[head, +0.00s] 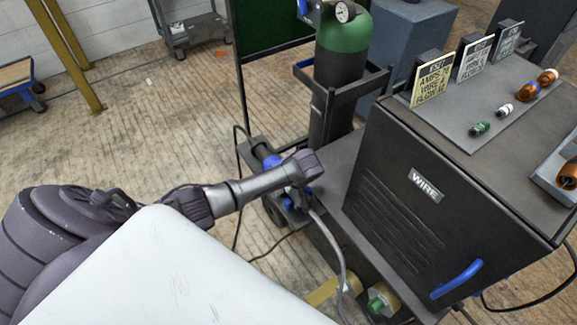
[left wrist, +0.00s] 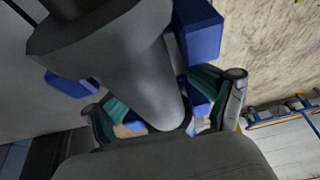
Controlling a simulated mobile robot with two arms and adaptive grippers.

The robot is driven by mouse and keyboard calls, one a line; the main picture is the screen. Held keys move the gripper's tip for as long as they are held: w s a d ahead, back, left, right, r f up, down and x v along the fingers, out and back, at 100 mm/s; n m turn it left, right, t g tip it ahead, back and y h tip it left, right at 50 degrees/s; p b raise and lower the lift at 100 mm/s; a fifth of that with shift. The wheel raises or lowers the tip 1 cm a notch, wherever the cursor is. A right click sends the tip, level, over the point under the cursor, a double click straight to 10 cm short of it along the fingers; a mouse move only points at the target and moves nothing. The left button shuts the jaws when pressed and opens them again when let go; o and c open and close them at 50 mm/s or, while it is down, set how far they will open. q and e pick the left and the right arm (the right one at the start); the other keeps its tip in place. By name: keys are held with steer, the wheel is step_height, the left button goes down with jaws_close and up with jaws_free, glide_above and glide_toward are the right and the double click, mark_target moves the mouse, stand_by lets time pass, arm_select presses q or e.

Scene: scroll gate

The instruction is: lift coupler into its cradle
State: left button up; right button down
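A grey, tapered body (left wrist: 120,60), which looks like the coupler, fills the upper middle of the left wrist view. Its narrow end lies between the teal-padded fingers of my left gripper (left wrist: 168,112). I cannot tell whether the pads touch it. Blue blocks (left wrist: 200,30), possibly the cradle, show behind and beside it. In the head view my left gripper (head: 296,197) reaches down beside the cart, by small blue parts (head: 288,204); its fingers are mostly hidden by the wrist. A grey cable (head: 334,243) hangs down from there. My right gripper is not in view.
The black welder cabinet (head: 415,205) with a blue handle (head: 456,279) stands right of the gripper. A green-topped gas cylinder (head: 342,65) stands behind it. A dark cylinder with a blue ring (head: 268,158) is just left of my wrist. Wood floor lies open at left.

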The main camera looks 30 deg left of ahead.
arm_select(q)
steer(key=shift+r, duration=0.15)
steer(key=v, duration=1.2)
